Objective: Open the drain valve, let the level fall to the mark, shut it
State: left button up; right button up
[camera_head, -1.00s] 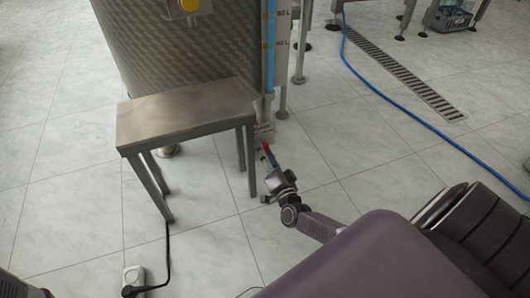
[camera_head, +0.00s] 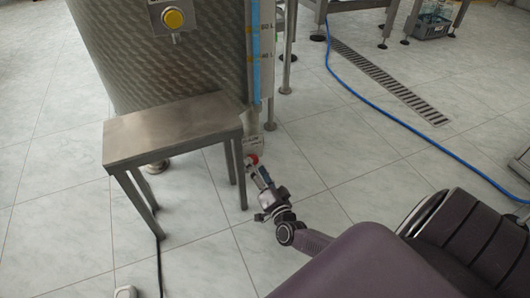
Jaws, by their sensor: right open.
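The steel tank (camera_head: 165,55) stands at upper left. Its level gauge (camera_head: 256,55) is a vertical strip with a blue column and litre marks, too small to read surely. A small orange mark (camera_head: 257,29) sits on it. The red drain valve handle (camera_head: 252,160) is low, below the gauge, beside a small label (camera_head: 256,143). My right gripper (camera_head: 258,173) is open, its tips right at the red handle. I cannot tell whether they touch it or whether the valve is open. My left gripper is not in view.
A steel stool (camera_head: 170,127) stands in front of the tank, its right legs close to my right gripper. A yellow button (camera_head: 173,18) is on the tank. A blue hose (camera_head: 395,118) and a floor drain grate (camera_head: 385,80) lie at right. The tiled floor between is clear.

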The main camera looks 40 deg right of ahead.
jog(key=v, duration=1)
jog(key=shift+w, duration=0.1)
dwell(6.9)
